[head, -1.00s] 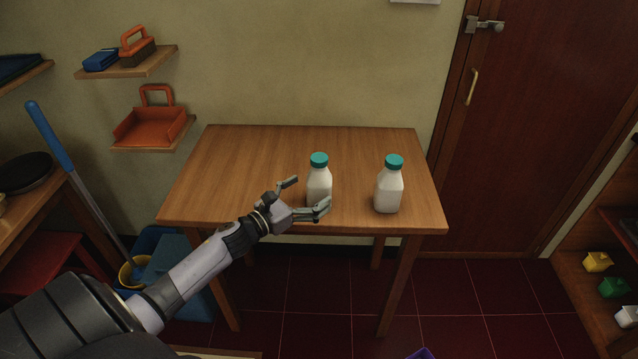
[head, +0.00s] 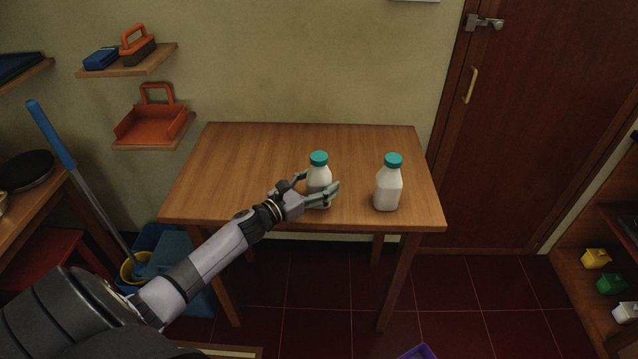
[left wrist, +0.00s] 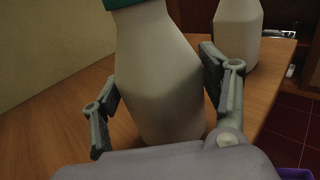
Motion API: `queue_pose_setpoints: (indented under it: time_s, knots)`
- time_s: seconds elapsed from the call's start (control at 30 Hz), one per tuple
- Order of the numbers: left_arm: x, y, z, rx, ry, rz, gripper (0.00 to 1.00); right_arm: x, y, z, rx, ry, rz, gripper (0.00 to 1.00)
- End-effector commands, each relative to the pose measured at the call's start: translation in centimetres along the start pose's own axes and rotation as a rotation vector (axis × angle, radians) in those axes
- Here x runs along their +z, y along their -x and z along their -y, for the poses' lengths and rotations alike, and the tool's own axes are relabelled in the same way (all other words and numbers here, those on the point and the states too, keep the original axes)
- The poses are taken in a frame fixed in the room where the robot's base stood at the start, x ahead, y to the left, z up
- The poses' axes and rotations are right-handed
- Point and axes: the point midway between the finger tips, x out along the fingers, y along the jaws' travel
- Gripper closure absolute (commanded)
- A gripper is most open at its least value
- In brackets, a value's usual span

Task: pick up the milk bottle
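Two white milk bottles with teal caps stand upright on the wooden table (head: 230,165). The left bottle (head: 319,175) is at my left gripper, and the right bottle (head: 388,188) stands apart to its right. My left gripper (head: 320,182) is open, with one finger on each side of the left bottle's body. In the left wrist view the left bottle (left wrist: 158,75) fills the space between the fingers, with its cap cut off at the top. Whether the fingers touch it is hard to tell. The right bottle (left wrist: 237,35) shows behind the right finger. My right gripper is not in view.
The table behind and left of the bottles is clear. Wall shelves at left hold an orange dustpan (head: 152,122) and a brush (head: 137,48). A blue-handled mop (head: 75,180) leans left of the table. A dark red door (head: 540,130) is at right.

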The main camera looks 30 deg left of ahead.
Motion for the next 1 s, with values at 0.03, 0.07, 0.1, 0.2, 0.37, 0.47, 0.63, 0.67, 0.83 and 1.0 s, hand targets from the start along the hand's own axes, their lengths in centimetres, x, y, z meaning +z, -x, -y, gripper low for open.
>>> queue_pose_setpoints:
  time_s: [0.03, 0.07, 0.1, 0.2, 0.37, 0.47, 0.63, 0.67, 0.83, 1.0]
  knots:
    - [0.00, 0.01, 0.00, 0.000, 0.000, 0.000, 0.38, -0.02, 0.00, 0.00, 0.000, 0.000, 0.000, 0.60]
    - [0.00, 0.01, -0.01, 0.000, 0.000, 0.000, 0.40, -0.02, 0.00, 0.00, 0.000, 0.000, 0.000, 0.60]
    - [0.00, 0.01, 0.00, 0.000, 0.000, 0.000, 0.43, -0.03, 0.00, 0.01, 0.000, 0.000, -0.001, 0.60]
    - [0.01, 0.01, -0.01, 0.000, 0.000, 0.000, 0.49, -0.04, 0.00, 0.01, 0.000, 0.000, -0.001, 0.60]
    - [0.01, 0.02, -0.01, 0.000, 0.000, 0.000, 0.60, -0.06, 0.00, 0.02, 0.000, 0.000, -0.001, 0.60]
    - [0.01, 0.01, -0.01, 0.000, 0.000, 0.000, 0.67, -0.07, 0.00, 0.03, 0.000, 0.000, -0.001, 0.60]
    - [0.01, 0.01, -0.01, 0.000, 0.000, 0.000, 0.78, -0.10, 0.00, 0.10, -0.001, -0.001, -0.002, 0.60]
    - [0.01, 0.01, -0.01, 0.000, 0.000, 0.000, 0.80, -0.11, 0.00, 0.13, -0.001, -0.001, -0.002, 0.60]
    - [0.25, -0.05, -0.03, -0.001, -0.001, 0.004, 0.80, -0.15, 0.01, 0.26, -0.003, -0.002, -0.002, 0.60]
    - [0.63, -0.05, -0.05, -0.001, -0.002, 0.004, 0.80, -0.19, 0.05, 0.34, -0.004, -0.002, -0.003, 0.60]
